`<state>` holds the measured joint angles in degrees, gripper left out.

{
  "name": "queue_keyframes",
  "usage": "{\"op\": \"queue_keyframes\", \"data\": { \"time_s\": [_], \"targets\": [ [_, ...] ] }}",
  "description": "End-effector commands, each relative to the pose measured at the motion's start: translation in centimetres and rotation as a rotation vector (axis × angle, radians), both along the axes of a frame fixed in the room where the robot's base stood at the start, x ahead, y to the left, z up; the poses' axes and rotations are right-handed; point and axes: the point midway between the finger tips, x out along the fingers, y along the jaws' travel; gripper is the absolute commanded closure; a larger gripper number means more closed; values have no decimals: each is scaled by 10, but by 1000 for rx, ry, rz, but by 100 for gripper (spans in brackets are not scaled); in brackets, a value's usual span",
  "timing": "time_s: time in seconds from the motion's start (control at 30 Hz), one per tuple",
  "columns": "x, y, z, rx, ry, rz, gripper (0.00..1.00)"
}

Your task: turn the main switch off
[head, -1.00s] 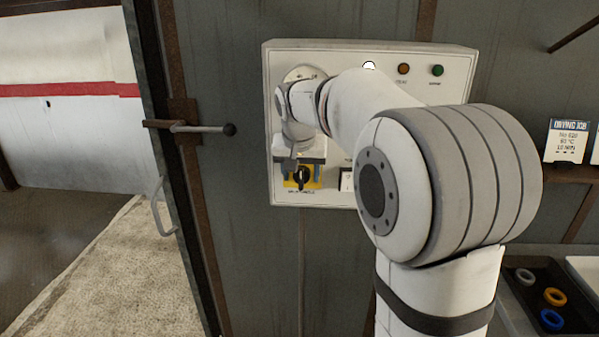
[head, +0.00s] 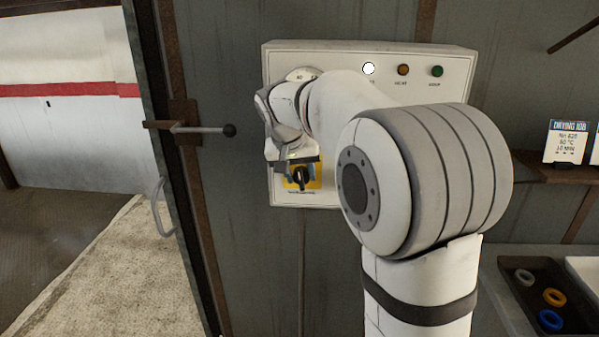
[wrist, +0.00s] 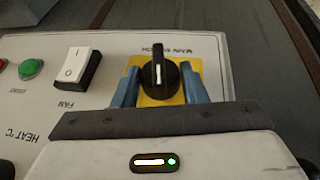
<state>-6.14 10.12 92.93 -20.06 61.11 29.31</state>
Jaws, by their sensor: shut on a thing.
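The main switch is a black round knob (wrist: 158,78) with a white line, on a yellow plate (wrist: 152,98); the wrist view shows it upside down, the line nearly upright in the picture. In the head view the knob (head: 301,176) is low on the left of the white control panel (head: 430,110). My gripper (wrist: 160,72) has its two blue fingers on either side of the knob and is shut on it; the exact contact is hard to see. It also shows in the head view (head: 301,171). My arm hides the panel's middle.
A white fan rocker (wrist: 76,66) and a green start button (wrist: 31,68) are beside the switch. Three lamps, such as the green one (head: 437,71), line the panel's top. A door handle (head: 205,129) is left of the panel. A tray with rings (head: 545,270) is lower right.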

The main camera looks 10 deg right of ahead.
Motion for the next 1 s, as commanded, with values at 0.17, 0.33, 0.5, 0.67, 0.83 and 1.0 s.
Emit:
{"op": "queue_keyframes", "data": {
  "time_s": [0.17,0.33,0.5,0.67,0.83,1.0],
  "targets": [
    [2,5,0,-147,46,5,84],
    [3,7,-2,-303,96,4,84],
    [3,9,-4,-458,145,4,84],
    [4,10,-6,-602,191,3,84],
    [4,12,-9,-757,240,2,84],
    [5,12,-11,-910,289,1,84]
  ]
}}
